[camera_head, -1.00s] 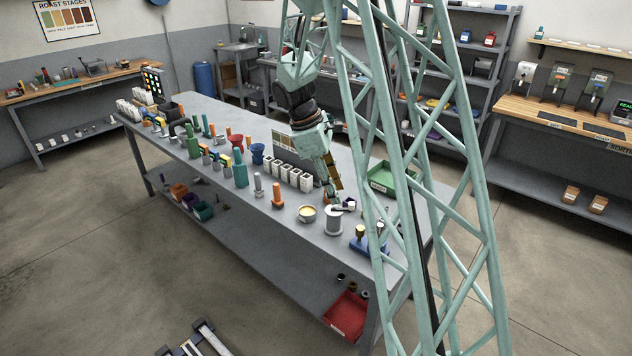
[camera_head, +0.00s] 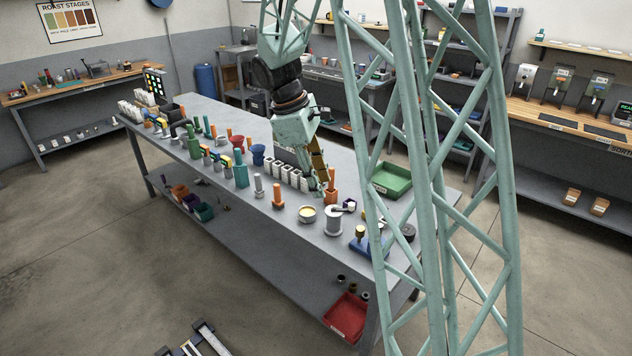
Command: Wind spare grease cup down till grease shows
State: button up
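My gripper (camera_head: 320,180) points down over the right half of the long grey bench (camera_head: 290,240). It is beside an orange upright piece (camera_head: 330,188) and the row of white cups; I cannot tell whether it touches anything or how its fingers stand. A blue block with a brass-coloured top (camera_head: 360,234) stands near the bench's right end and may be the grease cup, but it is too small to be sure. A round tin with a yellow filling (camera_head: 307,213) stands to its left, with a grey spool-like post (camera_head: 334,220) between them.
White cups (camera_head: 290,174) stand in a row left of my gripper. A green tray (camera_head: 392,180) lies behind on the right. Several coloured fittings crowd the bench's left half. A red bin (camera_head: 347,314) sits on the lower shelf. My lattice mast hides part of the right end.

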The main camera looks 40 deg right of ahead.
jog(key=shift+s+a+r, duration=0.15)
jog(key=shift+a+r, duration=0.15)
jog(key=shift+a, duration=0.05)
jog(key=shift+f, duration=0.1)
dwell(1.0)
